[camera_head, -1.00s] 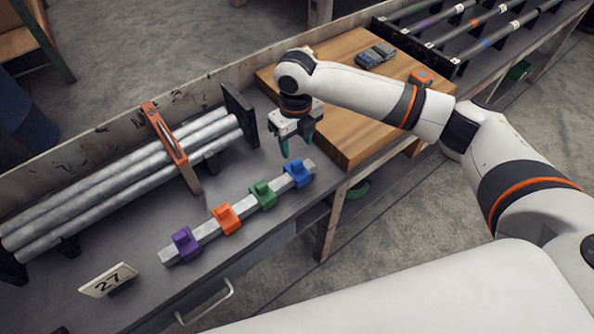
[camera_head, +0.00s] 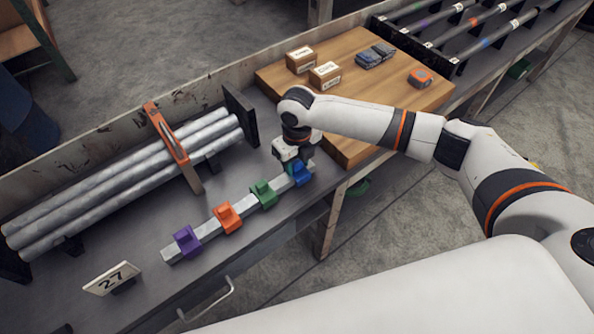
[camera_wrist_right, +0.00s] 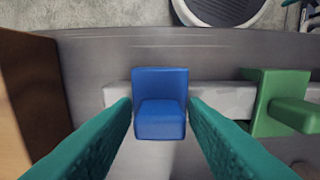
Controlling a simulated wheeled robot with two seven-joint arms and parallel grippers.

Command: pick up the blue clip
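The blue clip (camera_head: 300,174) sits on the right end of a grey bar (camera_head: 247,207) on the workbench. In the right wrist view the blue clip (camera_wrist_right: 160,103) stands between the two green fingers of my right gripper (camera_wrist_right: 160,118), with a small gap visible on each side. My right gripper (camera_head: 298,166) is open, low over the clip, and partly hides it in the head view. My left gripper is not in view.
Green (camera_head: 263,193), orange (camera_head: 227,217) and purple (camera_head: 186,240) clips sit along the same bar. A wooden board (camera_head: 350,140) with small boxes lies to the right. Pipes (camera_head: 125,180) lie in a rack behind, and a "27" sign (camera_head: 111,279) stands at front left.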

